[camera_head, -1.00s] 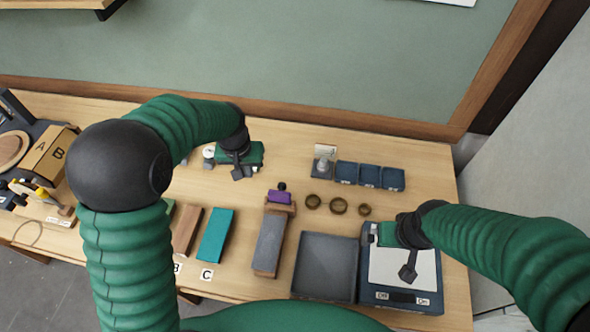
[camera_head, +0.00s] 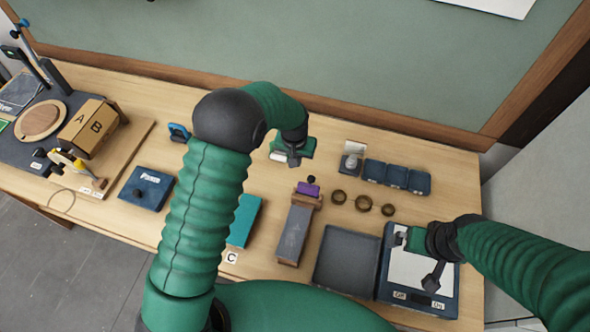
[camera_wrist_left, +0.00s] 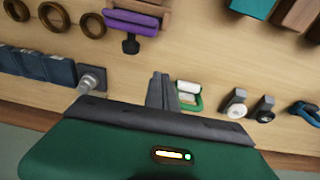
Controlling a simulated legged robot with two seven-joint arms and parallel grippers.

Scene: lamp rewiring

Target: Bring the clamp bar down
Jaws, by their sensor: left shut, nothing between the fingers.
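A clamp with yellow parts (camera_head: 62,160) stands on the wooden board at the far left, beside the box marked A and B; I cannot make out how its bar lies. A purple piece with a dark knob (camera_head: 308,187) sits at the far end of a grey block; it also shows in the left wrist view (camera_wrist_left: 132,22). My left gripper (camera_head: 293,160) is shut and empty over the back middle of the table, far right of the yellow clamp. Its fingers show together in the left wrist view (camera_wrist_left: 162,90). My right gripper (camera_head: 432,283) hangs over the scale at the right; its opening is unclear.
The box marked A and B (camera_head: 88,127) and a round wooden disc (camera_head: 40,120) are at the left. A dark tray (camera_head: 346,262), brass rings (camera_head: 363,204) and blue bins (camera_head: 397,175) are at the right. A blue box (camera_head: 147,187) stands left of my left arm.

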